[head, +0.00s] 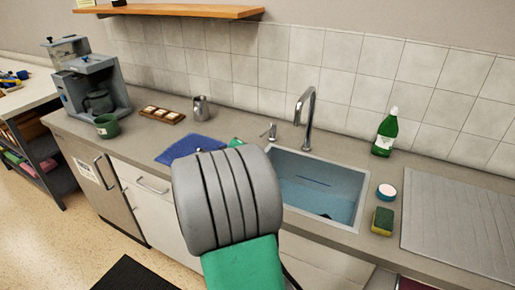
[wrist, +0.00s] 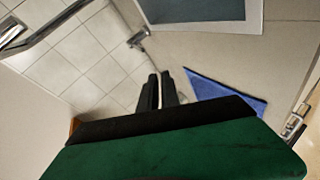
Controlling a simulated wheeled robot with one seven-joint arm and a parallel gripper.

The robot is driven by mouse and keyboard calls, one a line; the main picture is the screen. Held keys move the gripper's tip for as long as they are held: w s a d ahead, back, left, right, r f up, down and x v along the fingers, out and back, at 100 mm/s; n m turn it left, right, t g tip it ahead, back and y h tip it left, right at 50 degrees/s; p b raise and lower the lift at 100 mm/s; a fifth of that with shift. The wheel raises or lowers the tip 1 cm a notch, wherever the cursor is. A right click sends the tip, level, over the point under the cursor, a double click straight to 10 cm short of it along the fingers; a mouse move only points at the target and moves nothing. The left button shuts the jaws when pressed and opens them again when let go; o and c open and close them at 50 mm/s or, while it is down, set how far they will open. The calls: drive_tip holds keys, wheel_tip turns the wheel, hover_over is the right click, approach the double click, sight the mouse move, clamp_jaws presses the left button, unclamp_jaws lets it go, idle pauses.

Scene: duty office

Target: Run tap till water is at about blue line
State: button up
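The sink (head: 362,192) is set in the counter, with a bluish inside and a dark blue line (head: 314,182) on its far wall. The lower part looks a deeper blue; I cannot clearly tell where a water surface lies. The tall metal tap (head: 305,115) stands behind the sink, and I see no stream from its spout. A small metal fitting (head: 268,132), perhaps the tap's lever, stands left of it and also shows in the wrist view (wrist: 138,38). My gripper (wrist: 158,80) points towards the counter and wall, its fingers close together and empty. My arm hides its fingertips in the head view.
A blue cloth (head: 192,147) lies left of the sink. A green bottle (head: 386,134), a round blue-and-white item (head: 386,192) and a sponge (head: 382,221) stand right of it. A metal jug (head: 201,107), green mug (head: 107,126) and coffee machine (head: 92,85) are further left.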

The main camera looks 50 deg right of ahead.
drive_tip(key=d+f+m+b, duration=0.1)
drive_tip(key=m+b, duration=0.1)
drive_tip(key=m, duration=0.2)
drive_tip(key=s+d+f+m+h+b, duration=0.1)
drive_tip(key=d+m+b, duration=0.1)
drive_tip(key=m, duration=0.2)
drive_tip(key=s+d+f+m+b, duration=0.1)
drive_tip(key=d+m, duration=0.1)
drive_tip(key=m, duration=0.2)
drive_tip(key=shift+f+m+h+b, duration=0.1)
drive_tip(key=shift+m+h+b, duration=0.3)
clamp_jaws()
drive_tip(key=m+h+b, duration=0.3)
drive_tip(key=m+b, duration=0.2)
drive_tip(key=m, duration=1.2)
approach(268, 130)
drive_tip(key=s+d, duration=0.3)
drive_tip(key=d, duration=0.3)
drive_tip(key=w, duration=0.3)
drive_tip(key=shift+w+a+f+t, duration=0.2)
drive_tip(key=shift+w+a+t, duration=0.05)
drive_tip(key=shift+a+t, duration=0.05)
drive_tip(key=shift+w+a+m, duration=0.1)
drive_tip(key=shift+m, duration=0.2)
